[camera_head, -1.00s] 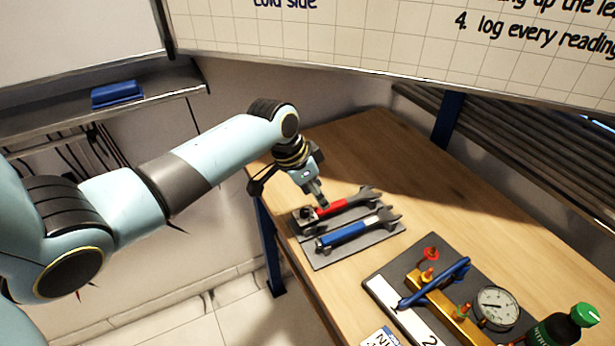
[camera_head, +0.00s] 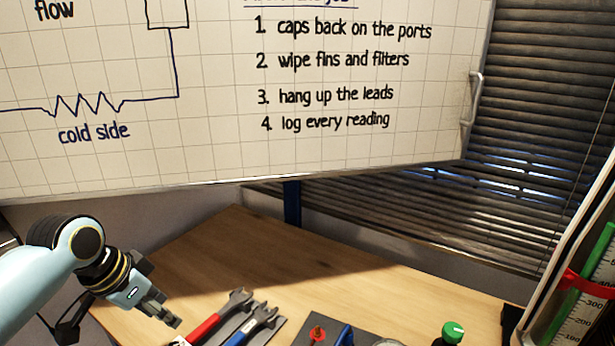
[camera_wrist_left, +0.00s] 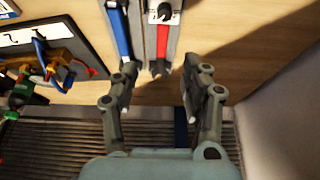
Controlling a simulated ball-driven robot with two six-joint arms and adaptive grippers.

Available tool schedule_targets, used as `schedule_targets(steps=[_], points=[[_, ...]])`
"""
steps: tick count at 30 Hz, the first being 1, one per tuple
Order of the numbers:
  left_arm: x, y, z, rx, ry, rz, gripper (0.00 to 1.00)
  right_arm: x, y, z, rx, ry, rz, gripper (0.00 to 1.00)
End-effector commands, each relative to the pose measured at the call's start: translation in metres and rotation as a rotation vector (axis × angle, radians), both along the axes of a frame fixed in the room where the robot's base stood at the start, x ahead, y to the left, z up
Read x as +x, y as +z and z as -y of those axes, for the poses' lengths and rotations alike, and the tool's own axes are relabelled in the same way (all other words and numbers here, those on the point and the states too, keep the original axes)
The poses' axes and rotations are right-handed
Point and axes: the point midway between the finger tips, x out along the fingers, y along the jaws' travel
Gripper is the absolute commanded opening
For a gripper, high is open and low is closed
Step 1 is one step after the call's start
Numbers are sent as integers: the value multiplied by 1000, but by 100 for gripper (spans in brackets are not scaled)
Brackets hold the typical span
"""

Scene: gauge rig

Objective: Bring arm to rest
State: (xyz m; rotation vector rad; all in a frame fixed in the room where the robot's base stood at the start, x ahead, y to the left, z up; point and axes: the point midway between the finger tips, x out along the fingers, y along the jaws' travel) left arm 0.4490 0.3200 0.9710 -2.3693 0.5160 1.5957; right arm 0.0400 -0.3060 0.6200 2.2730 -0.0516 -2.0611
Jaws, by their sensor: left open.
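My left gripper (camera_head: 166,310) is at the lower left of the head view, above the bench's left part and close to the wrenches. In the left wrist view my left gripper (camera_wrist_left: 158,92) has its two fingers apart with nothing between them. The red-handled wrench (camera_head: 205,327) and the blue-handled wrench (camera_head: 243,332) lie side by side at the lower edge of the head view. Both wrenches, the red one (camera_wrist_left: 162,42) and the blue one (camera_wrist_left: 121,32), also show beyond the fingertips in the left wrist view. My right gripper is in neither view.
The wooden bench (camera_head: 240,245) is clear toward the back. A gauge rig with a red knob (camera_head: 317,333) and a green-capped bottle (camera_head: 452,332) stand at its front right. A whiteboard (camera_head: 220,150) hangs behind. A measuring cylinder (camera_head: 585,300) is at far right.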

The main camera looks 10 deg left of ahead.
Motion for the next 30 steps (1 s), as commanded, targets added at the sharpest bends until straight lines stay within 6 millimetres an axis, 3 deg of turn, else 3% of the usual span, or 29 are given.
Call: schedule_targets(steps=[5,12,24,30], points=[[-60,1,28,30,44,-29,47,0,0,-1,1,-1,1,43],[-137,26,48,73,169,-45,47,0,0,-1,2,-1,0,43],[-217,76,50,114,371,-46,47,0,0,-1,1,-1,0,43],[-205,20,46,118,373,-64,47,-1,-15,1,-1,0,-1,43]])
